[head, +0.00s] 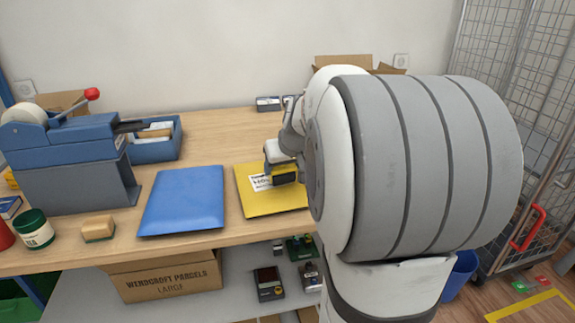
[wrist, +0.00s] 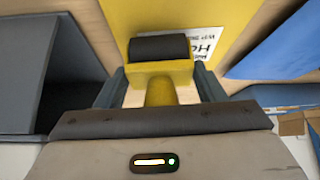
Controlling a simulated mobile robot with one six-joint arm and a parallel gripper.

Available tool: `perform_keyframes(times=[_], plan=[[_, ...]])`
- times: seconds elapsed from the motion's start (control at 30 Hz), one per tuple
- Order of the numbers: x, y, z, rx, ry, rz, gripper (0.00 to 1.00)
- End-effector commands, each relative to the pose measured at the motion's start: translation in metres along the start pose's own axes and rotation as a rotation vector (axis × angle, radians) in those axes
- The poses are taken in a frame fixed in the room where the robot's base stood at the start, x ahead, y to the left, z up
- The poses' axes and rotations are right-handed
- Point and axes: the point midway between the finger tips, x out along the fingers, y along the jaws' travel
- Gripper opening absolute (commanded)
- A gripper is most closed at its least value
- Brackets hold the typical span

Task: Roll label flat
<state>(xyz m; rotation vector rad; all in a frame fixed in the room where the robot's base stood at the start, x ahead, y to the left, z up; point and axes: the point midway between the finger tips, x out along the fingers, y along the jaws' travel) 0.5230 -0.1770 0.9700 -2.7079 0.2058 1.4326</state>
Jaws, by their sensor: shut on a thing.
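My gripper (wrist: 158,88) is shut on the yellow handle of a hand roller (wrist: 160,50), which has a dark cylinder. In the head view the dark roller (head: 285,178) is over the yellow mailer (head: 284,200), at the right part of the white label (head: 260,183). The label also shows in the wrist view (wrist: 204,44), partly covered by the roller. I cannot tell whether the roller presses on the label. The yellow mailer (wrist: 218,14) lies flat on the wooden counter. My arm hides its right side in the head view.
A blue mailer (head: 183,200) lies left of the yellow one. A sponge (head: 98,228), a green jar (head: 34,230) and a blue tape dispenser (head: 65,145) stand farther left. A blue bin (head: 154,150) is behind. A wire cage (head: 490,50) stands right, beyond my arm.

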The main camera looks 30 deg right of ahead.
Motion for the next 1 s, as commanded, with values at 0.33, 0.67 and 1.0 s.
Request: perform_keyframes(times=[0.33, 0.67, 1.0], plan=[[-0.002, -0.022, -0.002, -0.002, 0.003, 0.0, 0.37], [-0.002, -0.041, -0.002, -0.002, 0.004, 0.0, 0.37], [-0.002, -0.056, -0.002, 0.0, 0.005, 0.001, 0.37]])
